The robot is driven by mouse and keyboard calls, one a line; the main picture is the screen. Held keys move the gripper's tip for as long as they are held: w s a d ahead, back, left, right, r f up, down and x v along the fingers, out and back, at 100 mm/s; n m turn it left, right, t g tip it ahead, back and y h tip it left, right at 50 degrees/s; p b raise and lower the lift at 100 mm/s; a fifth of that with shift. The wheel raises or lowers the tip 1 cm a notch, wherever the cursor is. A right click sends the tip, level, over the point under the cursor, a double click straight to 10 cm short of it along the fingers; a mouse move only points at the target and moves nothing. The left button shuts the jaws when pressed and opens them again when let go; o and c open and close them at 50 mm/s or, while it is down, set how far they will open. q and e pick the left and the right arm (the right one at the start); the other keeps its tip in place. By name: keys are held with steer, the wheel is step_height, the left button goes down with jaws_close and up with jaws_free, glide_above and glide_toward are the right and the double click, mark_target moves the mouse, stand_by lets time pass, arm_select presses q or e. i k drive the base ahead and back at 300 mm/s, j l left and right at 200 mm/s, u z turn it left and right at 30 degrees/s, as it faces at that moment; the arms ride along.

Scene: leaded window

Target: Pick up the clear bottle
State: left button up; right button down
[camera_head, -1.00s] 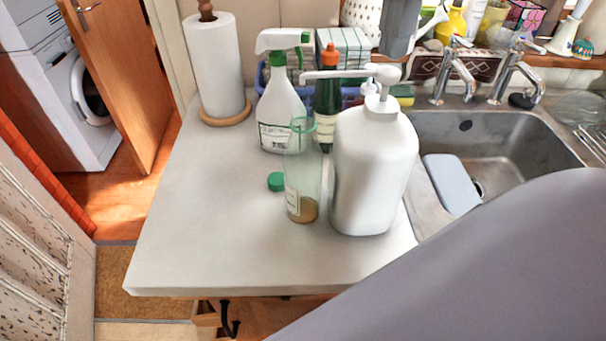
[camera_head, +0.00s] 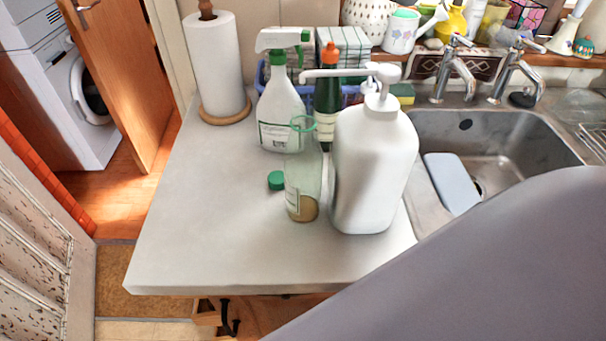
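The clear bottle (camera_head: 301,180) stands upright on the grey worktop (camera_head: 200,240). It is see-through, with a green ring at its open neck and some brownish contents at the bottom. A green cap (camera_head: 276,180) lies on the worktop just left of it. A large white pump bottle (camera_head: 374,170) stands close on its right. Neither gripper shows in the head view. A large grey part, probably my own arm, fills the lower right corner.
A white spray bottle (camera_head: 281,115) and a dark green bottle (camera_head: 327,100) stand behind the clear bottle. A paper towel roll (camera_head: 214,70) is at the back left. A metal sink (camera_head: 500,130) is on the right. The worktop's front left is free.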

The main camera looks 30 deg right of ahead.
mark_target(303, 157)
steer(key=k, duration=1)
